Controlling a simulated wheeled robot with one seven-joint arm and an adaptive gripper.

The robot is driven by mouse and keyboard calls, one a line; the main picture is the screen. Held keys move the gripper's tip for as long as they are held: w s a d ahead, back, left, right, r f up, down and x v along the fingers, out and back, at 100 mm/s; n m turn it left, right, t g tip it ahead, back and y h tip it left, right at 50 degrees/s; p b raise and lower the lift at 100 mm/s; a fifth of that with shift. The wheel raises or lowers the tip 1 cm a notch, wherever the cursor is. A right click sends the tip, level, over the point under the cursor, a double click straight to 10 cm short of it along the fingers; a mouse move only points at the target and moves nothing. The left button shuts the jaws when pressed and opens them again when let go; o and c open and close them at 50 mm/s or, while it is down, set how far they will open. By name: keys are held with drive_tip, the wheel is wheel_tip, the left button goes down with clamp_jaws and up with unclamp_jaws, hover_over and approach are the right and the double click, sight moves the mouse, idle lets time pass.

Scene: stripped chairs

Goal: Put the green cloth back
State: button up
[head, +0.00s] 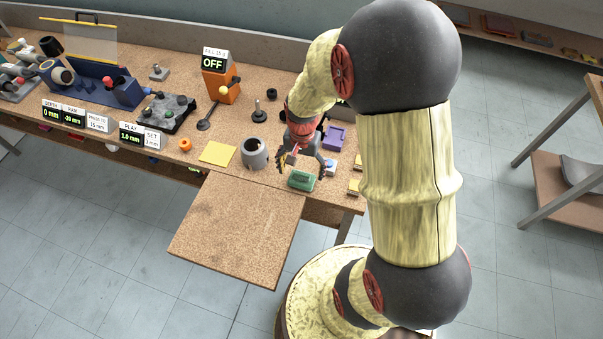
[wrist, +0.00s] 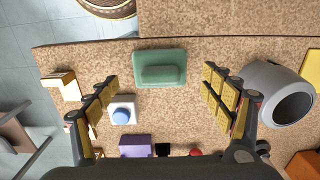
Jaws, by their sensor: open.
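The green cloth (head: 302,180) lies near the front edge of the cork-topped bench in the head view, looking like a flat pad with a raised bar across it. In the wrist view the green cloth (wrist: 160,58) sits at top centre, just inside the bench edge. My gripper (head: 303,168) hangs over the bench right behind the cloth. In the wrist view my gripper (wrist: 159,82) is open, its yellow-padded fingers wide apart and nothing between them. The cloth lies beyond the fingertips, roughly centred between them. Whether the fingertips touch the bench I cannot tell.
A grey cup (head: 255,153) and a yellow sheet (head: 217,153) lie left of the cloth. A white block with a blue knob (wrist: 122,110) is by one finger. A purple piece (head: 335,137) stands behind. A lower cork board (head: 237,228) juts out in front.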

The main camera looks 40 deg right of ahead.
wheel_tip(320, 180, up, 8)
drive_tip(key=p, duration=0.2)
wheel_tip(320, 180, up, 11)
drive_tip(key=n+t, duration=0.2)
drive_tip(key=n, duration=0.2)
hover_over(302, 173)
drive_tip(key=s+a, duration=0.2)
drive_tip(key=a, duration=0.3)
drive_tip(key=s+a+r+n+t, duration=0.3)
drive_tip(key=s+a+r+n, duration=0.3)
drive_tip(key=s+r, duration=0.4)
drive_tip(key=shift+s+a+r+t, duration=0.2)
drive_tip(key=shift+a+r+t, duration=0.1)
drive_tip(key=shift+a+r, duration=0.25)
